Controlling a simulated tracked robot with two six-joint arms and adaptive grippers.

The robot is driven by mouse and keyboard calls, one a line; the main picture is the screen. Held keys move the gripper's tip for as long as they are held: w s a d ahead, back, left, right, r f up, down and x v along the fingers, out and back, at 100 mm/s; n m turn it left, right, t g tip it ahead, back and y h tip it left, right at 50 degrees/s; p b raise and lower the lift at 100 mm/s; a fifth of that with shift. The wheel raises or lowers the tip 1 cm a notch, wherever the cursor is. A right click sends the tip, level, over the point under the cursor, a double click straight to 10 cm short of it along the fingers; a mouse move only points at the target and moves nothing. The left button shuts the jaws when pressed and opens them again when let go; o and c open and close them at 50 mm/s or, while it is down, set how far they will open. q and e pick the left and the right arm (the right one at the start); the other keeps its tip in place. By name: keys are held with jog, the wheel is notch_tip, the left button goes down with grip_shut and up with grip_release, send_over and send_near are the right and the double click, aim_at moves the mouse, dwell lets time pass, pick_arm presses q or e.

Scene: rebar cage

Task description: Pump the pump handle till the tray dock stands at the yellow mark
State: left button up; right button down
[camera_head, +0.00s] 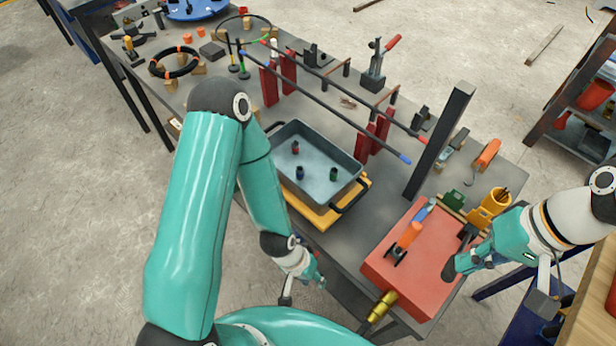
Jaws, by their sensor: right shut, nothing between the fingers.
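A grey tray (275,185) with several small coloured pieces in it rests on a yellow-orange platform (322,217), which looks like the tray dock. A dark upright post (438,145) stands to its right. I cannot make out a separate yellow mark. A red box (428,290) with a brass fitting (381,306) sits at the front right; an orange-gripped lever (409,236) on it may be the pump handle. My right gripper (451,267) is shut and empty over the box's right side. My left gripper (304,290) is low, in front of the tray; its fingers are unclear.
Dark rods on red stands (270,86) run behind the tray. A red-handled clamp (376,70) stands at the back. A yellow holder (489,208) and an orange-handled tool (485,156) lie to the right. A black ring (175,63) lies at the far left.

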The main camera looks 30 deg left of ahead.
aim_at(452, 280)
jog(key=shift+s+a+f+b, duration=0.1)
jog(key=shift+s+f+b, duration=0.2)
jog(key=shift+f+b, duration=0.3)
jog(key=shift+f, duration=0.1)
jog(key=shift+s+a+f+b, duration=0.1)
jog(key=shift+s+f+b, duration=0.25)
jog(key=shift+f+b, duration=0.15)
jog(key=shift+f, duration=0.1)
jog(key=shift+s+f+b, duration=0.3)
jog(key=shift+f+b, duration=0.25)
jog(key=shift+f, duration=0.15)
